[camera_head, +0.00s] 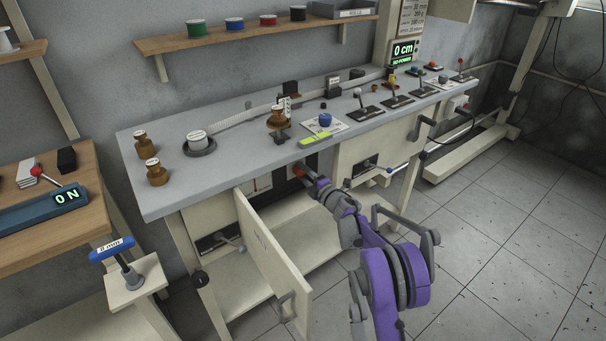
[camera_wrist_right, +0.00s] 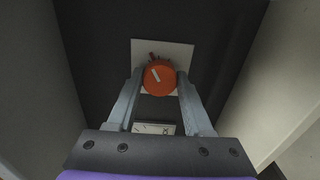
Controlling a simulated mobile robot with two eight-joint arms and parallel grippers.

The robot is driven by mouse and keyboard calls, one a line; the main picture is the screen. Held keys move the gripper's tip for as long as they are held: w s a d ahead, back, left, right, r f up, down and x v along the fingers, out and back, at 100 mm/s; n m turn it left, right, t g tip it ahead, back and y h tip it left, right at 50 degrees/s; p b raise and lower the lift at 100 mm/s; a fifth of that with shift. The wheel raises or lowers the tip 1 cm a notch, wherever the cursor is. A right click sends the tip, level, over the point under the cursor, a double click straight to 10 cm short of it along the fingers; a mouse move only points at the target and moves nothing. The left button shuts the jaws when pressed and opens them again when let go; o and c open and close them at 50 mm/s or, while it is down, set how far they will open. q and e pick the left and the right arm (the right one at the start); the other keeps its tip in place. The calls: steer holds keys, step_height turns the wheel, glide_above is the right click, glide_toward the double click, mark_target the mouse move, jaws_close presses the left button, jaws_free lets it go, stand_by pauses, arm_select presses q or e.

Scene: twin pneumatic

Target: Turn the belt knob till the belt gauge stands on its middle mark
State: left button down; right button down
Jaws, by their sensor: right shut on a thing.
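An orange-red round knob (camera_wrist_right: 160,82) with a white pointer line sits on a pale plate (camera_wrist_right: 178,52) in the right wrist view. The pointer tilts toward the upper left. My right gripper (camera_head: 307,178) reaches under the bench into a dark bay, and its two fingers are shut on the knob's sides. In the head view the knob (camera_head: 298,170) is partly hidden by the gripper. A small white scale with dark marks (camera_wrist_right: 154,128) lies below the knob, partly hidden by my gripper; its reading is too small to tell. My left gripper is not in view.
An open cabinet door (camera_head: 270,250) stands left of my right arm. The grey bench top (camera_head: 230,160) above carries a blue knob (camera_head: 325,119), brown weights and several levers. A dark wall and pale side panels hem in the bay around the gripper.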

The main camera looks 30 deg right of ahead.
stand_by(0.4)
steer(key=shift+c, duration=1.5)
jaws_free()
steer(key=shift+s, duration=0.15)
steer(key=s+p, duration=0.1)
steer(key=s, duration=0.9)
steer(key=shift+s+d, duration=0.3)
steer(key=shift+d, duration=0.1)
